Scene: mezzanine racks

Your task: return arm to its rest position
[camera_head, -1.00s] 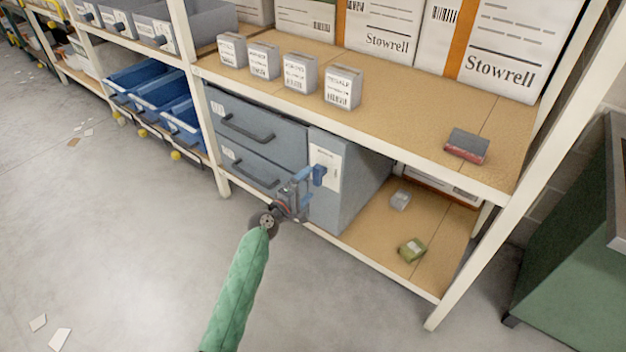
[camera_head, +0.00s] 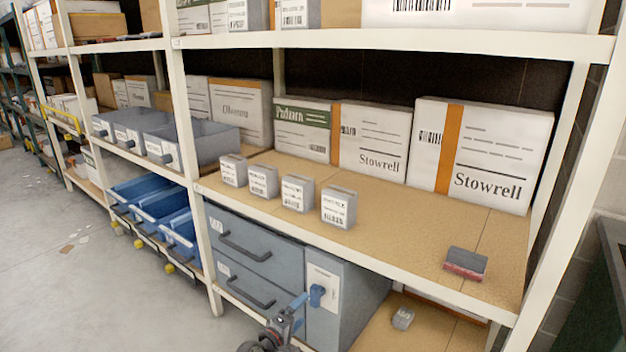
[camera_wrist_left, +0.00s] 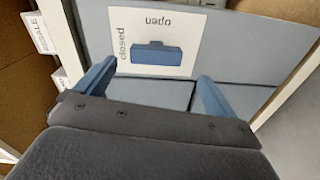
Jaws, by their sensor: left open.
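My left gripper (camera_head: 298,304) is at the bottom of the head view, in front of the grey drawer cabinet (camera_head: 345,300). A blue handle (camera_head: 317,295) sits on a white label plate on the cabinet, just right of the fingertips. In the left wrist view the gripper (camera_wrist_left: 153,82) is open with nothing between its blue fingers. The handle (camera_wrist_left: 157,53) shows beyond the fingertips and apart from them, lying across the picture on a plate (camera_wrist_left: 185,30) marked "closed" and "open". My right gripper is not in view.
A white rack upright (camera_head: 197,190) stands left of the cabinet. A shelf edge (camera_head: 400,262) runs above it, bearing small grey boxes (camera_head: 297,193) and a dark red-sided box (camera_head: 466,264). Blue bins (camera_head: 160,205) hang at left. The floor (camera_head: 60,270) at left is mostly clear.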

